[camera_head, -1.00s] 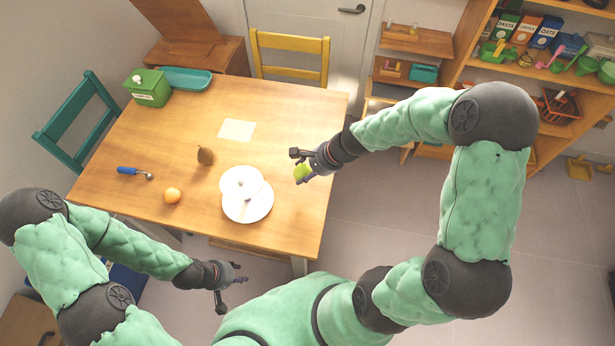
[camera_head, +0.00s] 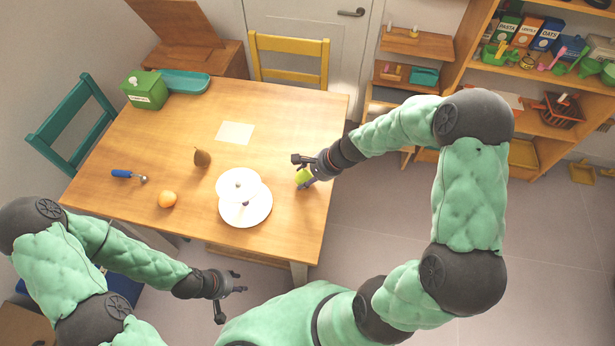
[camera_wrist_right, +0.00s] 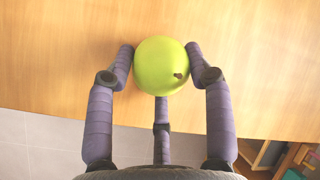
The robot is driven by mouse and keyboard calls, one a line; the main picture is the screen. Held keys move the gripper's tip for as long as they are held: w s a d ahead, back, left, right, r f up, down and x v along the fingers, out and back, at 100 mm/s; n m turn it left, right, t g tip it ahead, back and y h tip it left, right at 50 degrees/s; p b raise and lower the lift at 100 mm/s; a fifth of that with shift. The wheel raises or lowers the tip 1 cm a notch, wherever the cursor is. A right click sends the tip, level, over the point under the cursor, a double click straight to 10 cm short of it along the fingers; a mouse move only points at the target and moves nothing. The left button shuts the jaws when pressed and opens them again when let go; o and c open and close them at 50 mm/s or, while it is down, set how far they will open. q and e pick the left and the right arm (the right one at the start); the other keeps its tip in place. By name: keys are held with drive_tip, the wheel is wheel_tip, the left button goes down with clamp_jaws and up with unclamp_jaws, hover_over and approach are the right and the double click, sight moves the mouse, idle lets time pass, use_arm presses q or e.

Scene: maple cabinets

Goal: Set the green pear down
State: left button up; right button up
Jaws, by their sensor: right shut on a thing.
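The green pear (camera_head: 304,178) is in my right gripper (camera_head: 301,171), over the right edge area of the table. In the right wrist view the pear (camera_wrist_right: 161,66) sits between the fingertips of my right gripper (camera_wrist_right: 161,72), which is shut on it, with wood tabletop behind. I cannot tell whether the pear touches the table. My left gripper (camera_head: 231,295) is open and empty, off the table's front edge.
The table (camera_head: 280,120) holds white plates (camera_head: 245,213), a brown pear (camera_head: 202,158), an orange (camera_head: 167,199), a blue-handled tool (camera_head: 125,174), a paper sheet (camera_head: 235,133), a green box (camera_head: 147,90) and a teal tray (camera_head: 185,82). Bare wood lies between sheet and right edge.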

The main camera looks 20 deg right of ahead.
drive_tip(key=o, duration=1.2)
drive_tip(key=shift+f, duration=0.1)
drive_tip(key=shift+o, duration=0.2)
drive_tip(key=shift+r, duration=0.2)
drive_tip(key=p+v, duration=0.5)
drive_tip(key=v, duration=0.7)
